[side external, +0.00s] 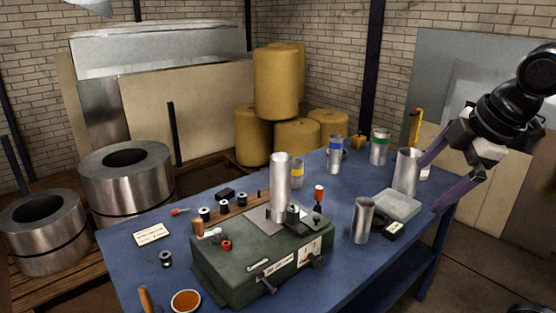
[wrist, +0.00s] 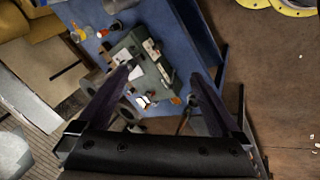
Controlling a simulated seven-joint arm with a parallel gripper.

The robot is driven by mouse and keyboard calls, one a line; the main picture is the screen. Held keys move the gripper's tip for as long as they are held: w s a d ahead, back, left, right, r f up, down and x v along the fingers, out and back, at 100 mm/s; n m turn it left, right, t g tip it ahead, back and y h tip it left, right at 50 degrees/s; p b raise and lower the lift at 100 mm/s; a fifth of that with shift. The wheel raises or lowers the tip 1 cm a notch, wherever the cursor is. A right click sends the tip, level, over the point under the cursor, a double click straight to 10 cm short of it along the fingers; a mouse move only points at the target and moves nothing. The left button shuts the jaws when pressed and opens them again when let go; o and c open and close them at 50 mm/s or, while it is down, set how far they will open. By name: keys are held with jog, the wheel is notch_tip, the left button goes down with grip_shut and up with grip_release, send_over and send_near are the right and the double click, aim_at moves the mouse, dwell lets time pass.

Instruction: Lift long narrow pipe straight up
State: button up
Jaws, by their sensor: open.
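A tall, narrow, bare metal pipe (side external: 280,178) stands upright on a plate on top of the green box-shaped fixture (side external: 225,262), near the middle of the blue table. The fixture also shows between my fingers in the wrist view (wrist: 158,72), but I cannot make out the pipe clearly there. My gripper (side external: 429,186) is open and empty, at the right of the side view, with its fingers pointing down and left, well apart from the narrow pipe.
A wider metal pipe (side external: 405,174) stands beside my fingertips in the side view; I cannot tell the gap. Banded cans and small spools stand around the fixture.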

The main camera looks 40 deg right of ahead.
jog(key=w+d+r+n+h, duration=0.1)
jog(key=w+r+n, duration=0.5)
jog(key=w, duration=0.4)
jog(key=n+g+h, duration=0.2)
jog(key=n+g, duration=0.1)
jog(key=n, duration=0.3)
send_over(283, 177)
notch_tip(283, 177, down, 11)
jog(key=shift+g, duration=0.4)
jog(key=f, duration=0.1)
jog(key=w+f, duration=0.1)
jog(key=f, duration=0.1)
jog(key=w+f, duration=0.1)
jog(key=f, duration=0.1)
jog(key=shift+f, duration=0.15)
jog(key=shift+x, duration=3.8)
jog(key=shift+s+a, duration=0.1)
jog(key=shift+s, duration=0.05)
